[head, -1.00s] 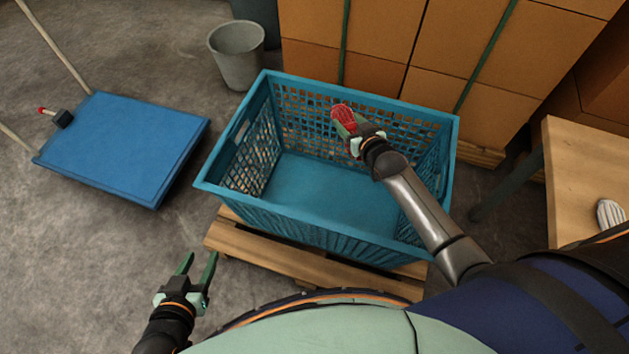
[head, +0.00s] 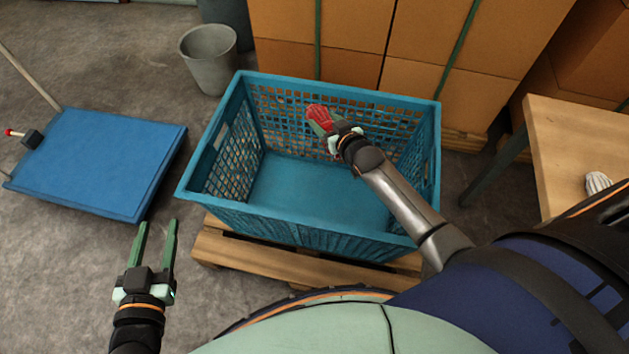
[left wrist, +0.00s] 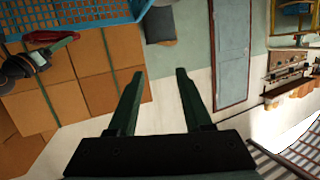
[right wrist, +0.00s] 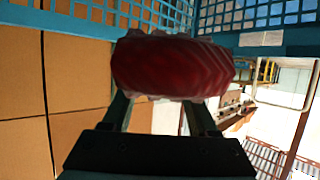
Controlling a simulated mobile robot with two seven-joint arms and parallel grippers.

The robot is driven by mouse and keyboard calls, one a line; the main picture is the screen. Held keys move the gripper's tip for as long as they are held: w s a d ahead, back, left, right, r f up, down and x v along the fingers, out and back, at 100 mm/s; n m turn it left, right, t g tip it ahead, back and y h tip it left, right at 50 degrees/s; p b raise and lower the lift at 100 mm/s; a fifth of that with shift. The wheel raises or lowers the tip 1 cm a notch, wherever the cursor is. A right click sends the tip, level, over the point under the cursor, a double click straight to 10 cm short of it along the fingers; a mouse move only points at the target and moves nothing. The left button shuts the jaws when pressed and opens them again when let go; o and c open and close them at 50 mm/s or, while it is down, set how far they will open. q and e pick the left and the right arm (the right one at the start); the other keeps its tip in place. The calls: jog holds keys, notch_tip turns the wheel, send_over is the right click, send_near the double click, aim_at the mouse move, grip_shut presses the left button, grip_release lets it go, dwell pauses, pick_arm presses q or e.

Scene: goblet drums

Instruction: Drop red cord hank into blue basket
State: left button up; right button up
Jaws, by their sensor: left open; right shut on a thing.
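The red cord hank (head: 320,115) is held in my right gripper (head: 325,128), which is shut on it. The hank also fills the upper middle of the right wrist view (right wrist: 172,66), across both fingers. In the head view, the hank and gripper appear over the opening of the blue basket (head: 312,205); their height against its rim is hard to tell. The basket is empty, with mesh walls, and stands on a wooden pallet. My left gripper (head: 155,225) is open and empty, left of the basket, above the floor. It shows open in the left wrist view (left wrist: 158,75).
A blue platform cart (head: 95,165) stands on the floor at left. A grey bucket (head: 208,60) stands behind the basket. Stacked cardboard boxes (head: 345,35) rise behind it. A wooden table (head: 560,150) with a whitish item is at right. The pallet (head: 270,262) sticks out under the basket.

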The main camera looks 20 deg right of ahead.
notch_tip(320, 180, down, 2)
jog(key=shift+f+b, duration=0.1)
jog(key=shift+b, duration=0.9)
notch_tip(320, 180, down, 2)
jog(key=shift+b, duration=1.1)
pick_arm(q)
jog(key=s+d+r+m+t+h, duration=0.1)
jog(key=r+m+t+h, duration=0.3)
jog(key=r, duration=0.7)
jog(key=s+r+m+t+h, duration=0.3)
jog(key=s+r+m+h, duration=0.1)
jog(key=r, duration=0.8)
jog(key=shift+d+r+t+h, duration=0.2)
jog(key=shift+d+t+h, duration=0.2)
jog(key=shift+h, duration=0.5)
jog(key=shift+s, duration=0.1)
pick_arm(e)
jog(key=o, duration=1.4)
jog(key=shift+o, duration=0.3)
jog(key=shift+s, duration=0.1)
